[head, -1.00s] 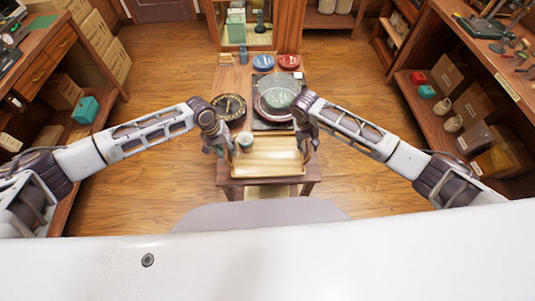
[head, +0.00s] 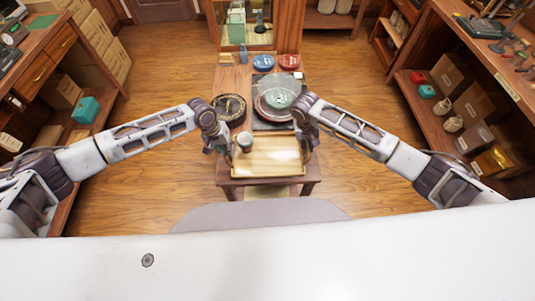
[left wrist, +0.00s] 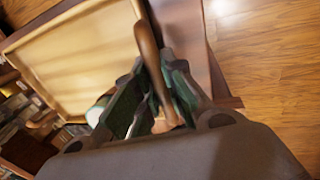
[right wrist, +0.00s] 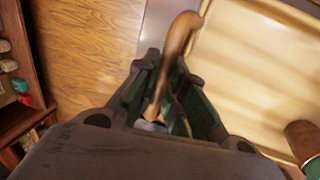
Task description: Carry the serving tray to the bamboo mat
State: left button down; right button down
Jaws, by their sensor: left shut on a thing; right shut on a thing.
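The serving tray (head: 268,172) is a pale wooden rectangle with a raised rim, at the near end of the low table. A small cup (head: 245,141) stands at its far left corner. My left gripper (head: 224,148) is shut on the left handle (left wrist: 148,55), a curved brown bar. My right gripper (head: 306,142) is shut on the right handle (right wrist: 178,45). The tray looks about level; I cannot tell whether it touches the table. I cannot make out the bamboo mat clearly.
Behind the tray, the table holds a dark round dish (head: 229,107), a round green-topped piece (head: 279,99) on a dark square board, and blue (head: 263,62) and red (head: 289,62) round tins. Shelves stand left and right, with open floor between.

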pick_arm(q)
jog(key=shift+w+r, duration=0.1)
jog(key=shift+r, duration=0.1)
pick_arm(e)
jog(key=shift+r, duration=0.25)
